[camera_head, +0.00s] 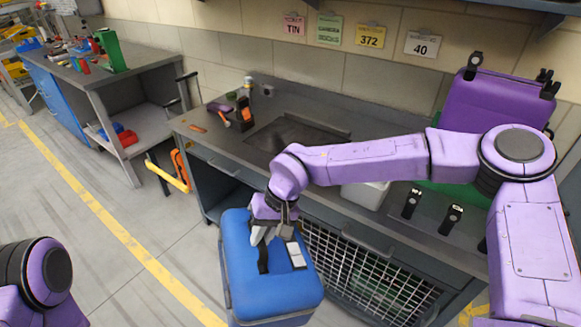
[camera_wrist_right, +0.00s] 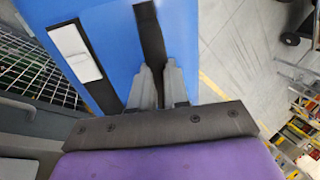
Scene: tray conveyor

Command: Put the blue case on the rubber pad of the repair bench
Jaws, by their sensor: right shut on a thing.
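The blue case (camera_head: 262,285) hangs in front of the repair bench (camera_head: 228,158), below the level of its top. My right gripper (camera_head: 272,236) is shut on its dark handle. In the right wrist view the gripper (camera_wrist_right: 160,88) grips the black handle strap on the blue case (camera_wrist_right: 105,50), with a white label beside it. The rubber pad (camera_head: 290,133) looks like a dark mat on the bench top, behind and above the case, with nothing on it. My left gripper is out of view; only a purple part of that arm shows at lower left.
Small tools and an orange item (camera_head: 245,112) lie at the pad's left. A white container (camera_head: 366,193) sits to its right, partly behind my arm. A purple case (camera_head: 497,100) stands at the back right. A second workbench (camera_head: 110,85) is at far left.

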